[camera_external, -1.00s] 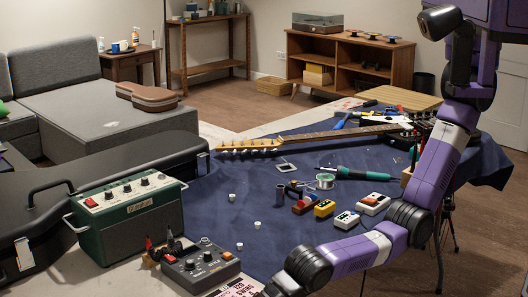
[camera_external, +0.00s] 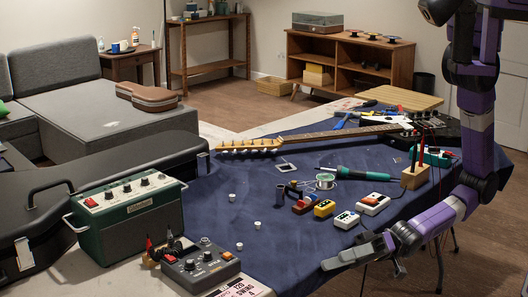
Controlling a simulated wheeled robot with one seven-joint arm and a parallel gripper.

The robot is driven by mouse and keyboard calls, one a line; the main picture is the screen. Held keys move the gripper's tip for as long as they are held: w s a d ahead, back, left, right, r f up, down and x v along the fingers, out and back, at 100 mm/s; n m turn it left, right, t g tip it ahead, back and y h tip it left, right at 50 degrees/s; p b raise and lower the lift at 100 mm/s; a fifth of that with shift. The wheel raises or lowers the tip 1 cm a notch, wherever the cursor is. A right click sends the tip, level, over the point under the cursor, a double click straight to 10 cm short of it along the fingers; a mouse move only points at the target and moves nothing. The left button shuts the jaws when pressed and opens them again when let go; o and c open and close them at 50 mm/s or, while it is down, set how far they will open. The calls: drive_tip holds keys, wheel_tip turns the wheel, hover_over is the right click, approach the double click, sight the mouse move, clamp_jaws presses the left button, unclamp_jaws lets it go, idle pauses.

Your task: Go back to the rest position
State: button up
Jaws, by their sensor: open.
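My gripper (camera_external: 330,263) is in the lower middle of the external view, at the near edge of the blue cloth (camera_external: 300,235). Its grey end points left and is seen from the side. Its jaws are open, with nothing seen between them. My purple arm comes down along the right side of the view and bends left toward the gripper. The white pedal (camera_external: 346,220) lies on the cloth a little behind the gripper, apart from it.
A green amplifier (camera_external: 130,215) and a grey pedal box (camera_external: 200,267) stand at the left. A guitar neck (camera_external: 330,135) lies across the back. A wooden block with upright tools (camera_external: 414,178) stands close to my arm. The cloth's front middle is clear.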

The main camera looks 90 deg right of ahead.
drive_tip(key=s+d+r+h+p, duration=0.3)
drive_tip(key=s+d+r+h, duration=0.2)
drive_tip(key=s+d, duration=0.5)
drive_tip(key=s+d+r+n+g+h+p, duration=0.1)
drive_tip(key=s+d+r+h+p, duration=0.2)
drive_tip(key=s+d+h, duration=0.4)
drive_tip(key=s+d+r, duration=0.1)
drive_tip(key=s+d, duration=0.2)
drive_tip(key=d, duration=0.6)
drive_tip(key=shift+d+r+h, duration=0.2)
drive_tip(key=shift+r+h, duration=0.1)
drive_tip(key=shift+r, duration=0.1)
drive_tip(key=shift+f, duration=0.1)
drive_tip(key=shift+c, duration=0.2)
